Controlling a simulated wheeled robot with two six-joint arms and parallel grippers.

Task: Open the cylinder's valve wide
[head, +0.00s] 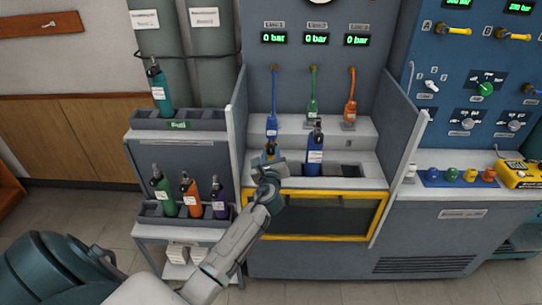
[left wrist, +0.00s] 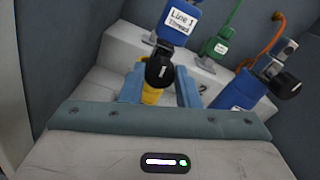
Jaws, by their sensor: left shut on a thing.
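My left gripper (head: 269,160) reaches the bench's left slot from the front. In the left wrist view its two blue fingers (left wrist: 160,82) stand on either side of a black valve knob (left wrist: 160,70) and are shut on it. The knob has a white mark. A bit of a yellow cylinder (left wrist: 151,97) shows below the knob; the rest is hidden by the gripper. I cannot tell how far the valve is turned. A blue cylinder (head: 315,157) with a black knob stands upright to the right, apart from my gripper. My right gripper is not in view.
Blue (head: 272,125), green (head: 312,108) and orange (head: 350,110) hose connectors hang behind the slots. Three displays read 0 bar. Side panels (head: 236,130) flank the bay. A rack (head: 150,210) with several cylinders stands at left.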

